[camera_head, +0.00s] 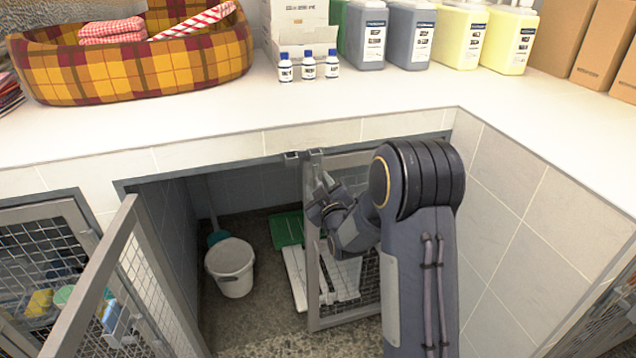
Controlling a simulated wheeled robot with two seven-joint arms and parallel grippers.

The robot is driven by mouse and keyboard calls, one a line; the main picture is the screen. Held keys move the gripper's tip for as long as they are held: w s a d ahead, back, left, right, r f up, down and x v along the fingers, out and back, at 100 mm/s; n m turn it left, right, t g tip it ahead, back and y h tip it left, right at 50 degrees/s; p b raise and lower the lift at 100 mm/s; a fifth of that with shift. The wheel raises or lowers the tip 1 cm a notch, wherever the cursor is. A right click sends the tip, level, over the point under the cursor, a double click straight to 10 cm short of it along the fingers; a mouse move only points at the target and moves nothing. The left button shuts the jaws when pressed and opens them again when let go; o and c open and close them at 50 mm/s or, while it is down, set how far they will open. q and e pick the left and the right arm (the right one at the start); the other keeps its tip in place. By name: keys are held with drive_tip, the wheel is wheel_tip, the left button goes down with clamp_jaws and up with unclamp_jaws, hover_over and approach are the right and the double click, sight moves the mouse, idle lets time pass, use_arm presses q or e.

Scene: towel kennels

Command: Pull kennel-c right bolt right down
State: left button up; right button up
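The middle kennel has a barred right door (312,260) standing across its right half. Metal bolt fittings (303,156) show at the top of this door's left edge, just under the counter. My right gripper (322,192) is beside the upper part of that left edge, below the fittings. Its fingers are small and dark here, so I cannot tell whether they are open or touch the bolt. My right forearm hides much of the door. The kennel's left door (95,280) stands swung open towards me. My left gripper is out of view.
Inside the kennel are a white bucket (232,268), a green object (287,229) and white boards (296,275). The white counter (370,105) above carries a plaid pet bed (130,65), small bottles (309,67) and jugs (410,35). A tiled wall (515,225) is on the right.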

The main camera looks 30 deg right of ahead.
drive_tip(key=shift+w+d, duration=0.15)
drive_tip(key=shift+w, duration=0.45)
clamp_jaws()
wheel_tip(320, 180, down, 4)
drive_tip(key=b, duration=0.4)
drive_tip(key=shift+r, duration=0.15)
unclamp_jaws()
